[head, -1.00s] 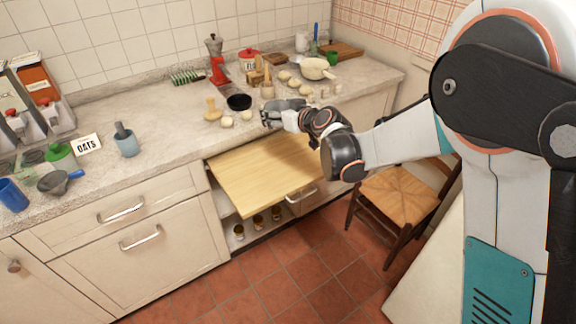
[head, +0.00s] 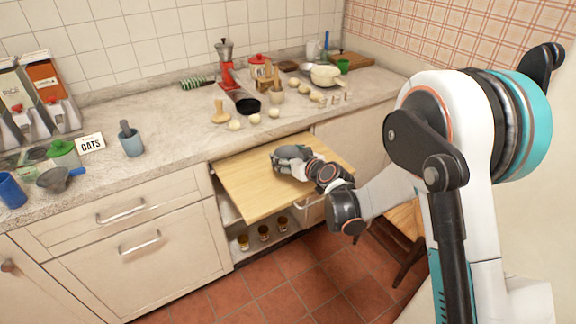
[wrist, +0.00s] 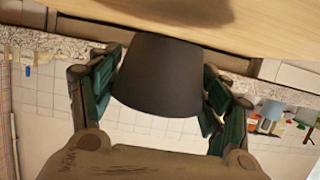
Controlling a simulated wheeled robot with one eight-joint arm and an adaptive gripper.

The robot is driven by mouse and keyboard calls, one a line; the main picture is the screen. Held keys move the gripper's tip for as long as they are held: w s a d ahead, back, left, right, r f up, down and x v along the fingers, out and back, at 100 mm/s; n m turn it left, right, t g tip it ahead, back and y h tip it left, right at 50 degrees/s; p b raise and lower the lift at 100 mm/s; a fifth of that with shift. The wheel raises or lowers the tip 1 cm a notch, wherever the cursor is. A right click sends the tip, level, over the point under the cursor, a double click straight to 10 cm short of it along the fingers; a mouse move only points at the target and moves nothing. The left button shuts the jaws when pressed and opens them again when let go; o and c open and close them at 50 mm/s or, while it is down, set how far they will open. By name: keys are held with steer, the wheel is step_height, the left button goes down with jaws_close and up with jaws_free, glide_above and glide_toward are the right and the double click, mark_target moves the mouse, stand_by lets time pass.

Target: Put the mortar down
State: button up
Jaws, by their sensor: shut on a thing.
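The mortar is a dark grey tapered cup (wrist: 160,78) between the two green-padded fingers of my gripper (wrist: 158,95) in the wrist view. The gripper is shut on it. That view is upside down, and the mortar's narrow end points toward the wooden board (wrist: 265,28). A soft shadow lies on the board near it. In the head view my gripper (head: 288,156) is over the pulled-out wooden board (head: 243,186), toward its back. The mortar is mostly hidden by the gripper there. I cannot tell whether it touches the board.
The counter behind holds a black bowl (head: 248,106), a wooden pestle-like piece (head: 220,113), several pale round pieces and a cream pot (head: 326,75). A blue-grey cup (head: 131,143) stands at left. The front left of the board is clear. A chair (head: 403,216) stands at right.

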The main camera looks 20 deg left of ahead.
step_height(320, 180, down, 3)
steer(key=shift+r+b, duration=0.1)
steer(key=shift+b, duration=0.25)
steer(key=shift+r, duration=0.1)
steer(key=o, duration=1.5)
steer(key=shift+s+d+r, duration=0.15)
steer(key=shift+s+d, duration=0.05)
steer(key=p+v, duration=0.4)
steer(key=v, duration=0.7)
steer(key=shift+s+d, duration=0.1)
steer(key=shift+d, duration=0.05)
